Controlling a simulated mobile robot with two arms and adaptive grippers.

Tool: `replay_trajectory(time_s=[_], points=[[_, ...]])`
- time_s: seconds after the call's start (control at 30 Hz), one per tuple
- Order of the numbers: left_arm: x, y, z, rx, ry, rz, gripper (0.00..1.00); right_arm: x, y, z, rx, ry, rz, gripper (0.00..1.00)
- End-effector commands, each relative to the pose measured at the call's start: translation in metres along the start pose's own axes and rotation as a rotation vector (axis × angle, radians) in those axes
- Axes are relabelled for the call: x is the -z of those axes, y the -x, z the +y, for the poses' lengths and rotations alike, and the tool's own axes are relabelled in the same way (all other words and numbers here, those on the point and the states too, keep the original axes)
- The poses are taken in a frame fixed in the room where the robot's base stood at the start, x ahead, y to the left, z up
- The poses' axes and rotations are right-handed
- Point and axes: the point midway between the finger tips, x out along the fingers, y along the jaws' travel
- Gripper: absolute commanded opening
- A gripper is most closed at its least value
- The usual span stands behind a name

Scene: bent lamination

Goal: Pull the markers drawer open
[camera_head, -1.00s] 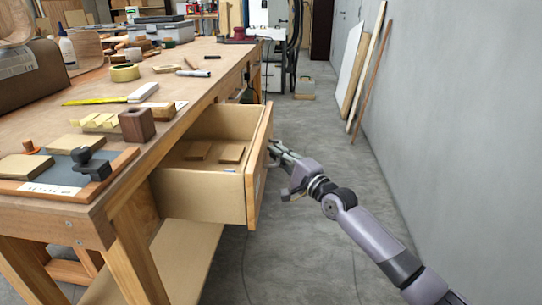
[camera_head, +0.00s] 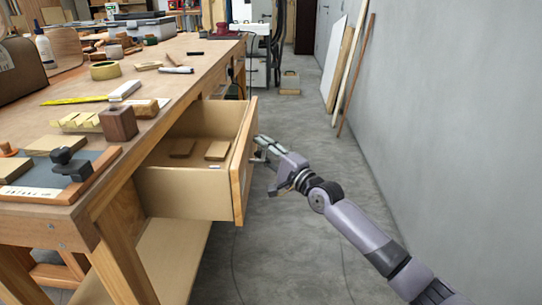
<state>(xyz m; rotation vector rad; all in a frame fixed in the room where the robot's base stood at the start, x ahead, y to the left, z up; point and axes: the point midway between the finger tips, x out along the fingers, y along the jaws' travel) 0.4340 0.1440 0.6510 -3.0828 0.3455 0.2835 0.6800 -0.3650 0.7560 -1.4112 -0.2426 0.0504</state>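The wooden drawer (camera_head: 185,193) stands well out from the bench, with its inside visible from above. Two small flat wooden pieces, one on the left (camera_head: 181,149) and one on the right (camera_head: 217,151), lie in it, with a small pale item near its front. My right gripper (camera_head: 259,152) is at the outer face of the drawer front (camera_head: 243,165), its fingertips close against it. Any handle there is hidden, and I cannot tell whether the fingers are closed on one. No markers are clearly visible in the drawer. My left gripper is out of view.
Boards (camera_head: 345,75) lean on the right wall. The floor between drawer and wall is clear, apart from my arm.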

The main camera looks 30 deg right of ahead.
Motion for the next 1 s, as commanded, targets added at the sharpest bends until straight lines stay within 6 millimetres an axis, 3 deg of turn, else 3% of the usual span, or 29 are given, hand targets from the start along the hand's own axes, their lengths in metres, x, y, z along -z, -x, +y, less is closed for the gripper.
replay_trajectory(time_s=[0.17,0.63,1.0], points=[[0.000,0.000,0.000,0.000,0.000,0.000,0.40,0.000,0.018,0.002,-0.003,0.000,0.000,0.30],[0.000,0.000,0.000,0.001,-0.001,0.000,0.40,0.000,0.096,0.002,-0.006,0.000,0.000,0.30],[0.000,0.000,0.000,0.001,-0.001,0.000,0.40,0.000,0.118,0.001,-0.002,-0.001,0.000,0.30]])
